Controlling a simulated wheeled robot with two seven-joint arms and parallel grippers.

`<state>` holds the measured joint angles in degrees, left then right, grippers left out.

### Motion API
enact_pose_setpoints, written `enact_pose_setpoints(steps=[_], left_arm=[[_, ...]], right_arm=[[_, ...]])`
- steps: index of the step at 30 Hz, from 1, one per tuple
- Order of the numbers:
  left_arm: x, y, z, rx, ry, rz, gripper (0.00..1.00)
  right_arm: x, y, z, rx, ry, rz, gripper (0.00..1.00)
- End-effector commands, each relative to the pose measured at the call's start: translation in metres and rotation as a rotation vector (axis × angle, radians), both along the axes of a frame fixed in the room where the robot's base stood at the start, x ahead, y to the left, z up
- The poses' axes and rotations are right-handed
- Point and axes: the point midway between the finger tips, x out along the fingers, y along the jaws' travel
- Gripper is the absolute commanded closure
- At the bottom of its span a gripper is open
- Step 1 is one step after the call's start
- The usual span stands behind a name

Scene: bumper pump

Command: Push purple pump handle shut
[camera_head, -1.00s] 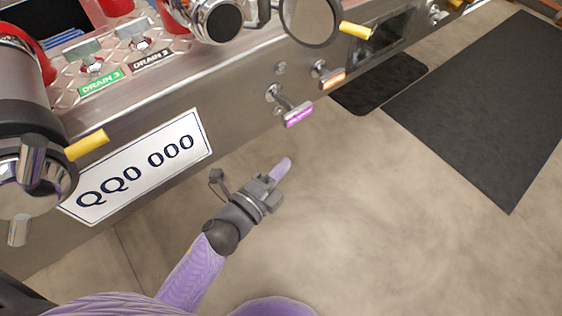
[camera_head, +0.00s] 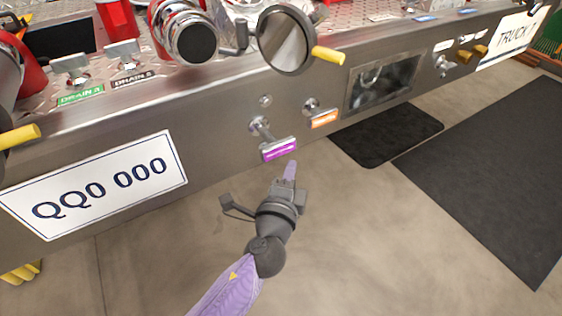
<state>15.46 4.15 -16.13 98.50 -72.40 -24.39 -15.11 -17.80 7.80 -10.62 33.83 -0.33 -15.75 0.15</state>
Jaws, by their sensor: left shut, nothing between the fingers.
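The purple pump handle (camera_head: 279,149) is a T-shaped pull with a purple label, sticking out from the steel bumper on a short metal stem. My left gripper (camera_head: 290,172) is shut and empty, with its light purple fingertips pointing up towards the handle. In the picture the fingertips are just below and slightly right of the purple label. They look apart from it, though the depth gap is hard to tell. My right gripper is not in view.
An orange-labelled handle (camera_head: 323,119) sits just right of the purple one. A round capped outlet with a yellow lever (camera_head: 328,56) is above. A number plate (camera_head: 97,184) is on the left of the bumper (camera_head: 220,120). Dark mats (camera_head: 385,135) lie on the open floor.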

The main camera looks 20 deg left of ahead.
Motion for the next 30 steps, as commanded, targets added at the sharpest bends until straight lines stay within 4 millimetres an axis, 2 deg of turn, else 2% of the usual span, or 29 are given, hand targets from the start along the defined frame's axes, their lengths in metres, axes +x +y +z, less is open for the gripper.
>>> enact_pose_setpoints(steps=[3,6,19,25,30], left_arm=[[0.01,0.016,-0.002,0.004,0.001,0.002,1.0],[0.016,0.024,-0.002,0.003,0.002,0.002,1.0],[0.02,0.029,-0.001,0.003,0.002,0.001,1.0],[0.04,0.053,-0.002,0.006,0.003,0.002,1.0],[0.046,0.063,-0.001,0.003,0.001,0.004,1.0]], right_arm=[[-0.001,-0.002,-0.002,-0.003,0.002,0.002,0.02],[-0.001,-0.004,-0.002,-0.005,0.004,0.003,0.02],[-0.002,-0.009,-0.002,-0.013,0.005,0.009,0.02],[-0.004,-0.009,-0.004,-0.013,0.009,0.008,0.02],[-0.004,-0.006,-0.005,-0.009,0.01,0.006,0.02]])
